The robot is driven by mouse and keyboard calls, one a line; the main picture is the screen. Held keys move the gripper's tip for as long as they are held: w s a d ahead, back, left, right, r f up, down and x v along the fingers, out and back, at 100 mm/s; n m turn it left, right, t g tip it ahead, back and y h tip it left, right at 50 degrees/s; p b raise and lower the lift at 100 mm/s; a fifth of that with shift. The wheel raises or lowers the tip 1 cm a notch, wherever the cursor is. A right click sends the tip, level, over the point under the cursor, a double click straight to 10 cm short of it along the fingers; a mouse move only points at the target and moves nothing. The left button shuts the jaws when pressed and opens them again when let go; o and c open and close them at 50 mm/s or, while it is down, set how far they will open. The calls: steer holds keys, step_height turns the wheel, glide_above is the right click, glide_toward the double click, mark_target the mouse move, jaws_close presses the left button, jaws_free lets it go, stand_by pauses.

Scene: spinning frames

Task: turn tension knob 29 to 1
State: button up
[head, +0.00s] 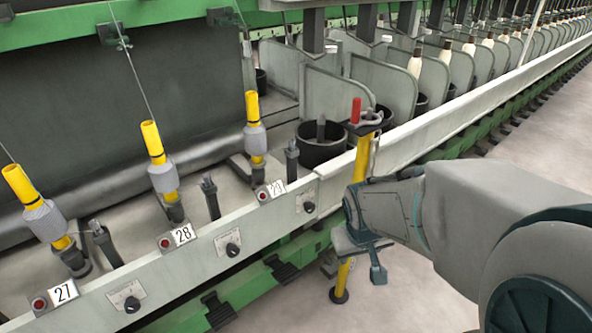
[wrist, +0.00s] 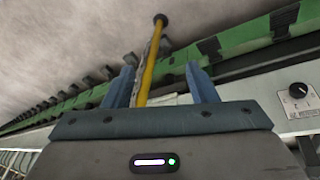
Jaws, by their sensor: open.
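Tension knob 29 (head: 309,207) is a small black dial on a pale plate on the slanted front rail, to the right of the label 29 (head: 277,189). My gripper (wrist: 162,86) is open, with its two blue fingers apart. In the head view my wrist is to the right of knob 29 and apart from it, and the fingers are largely hidden. A black knob with a marked dial (wrist: 297,91) shows at the right edge of the wrist view, outside the fingers. Its number label is not visible there, and its setting is too small to read surely.
A yellow pole (head: 343,277) with a red top stands close to my wrist. It shows between the fingers in the wrist view; contact cannot be told. Knobs 28 (head: 232,249) and 27 (head: 131,304) are further left. Open floor (head: 400,300) lies in front of the rail.

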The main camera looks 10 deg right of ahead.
steer(key=w+d+f+n+t+p, duration=0.2)
steer(key=w+d+f+t, duration=0.25)
steer(key=w, duration=0.55)
steer(key=n+t+y+p, duration=0.2)
steer(key=t+y, duration=0.2)
steer(key=y, duration=0.4)
glide_toward(312, 208)
steer(key=b+x, duration=0.3)
steer(key=x, duration=0.6)
steer(key=shift+f, duration=0.1)
steer(key=c, duration=1)
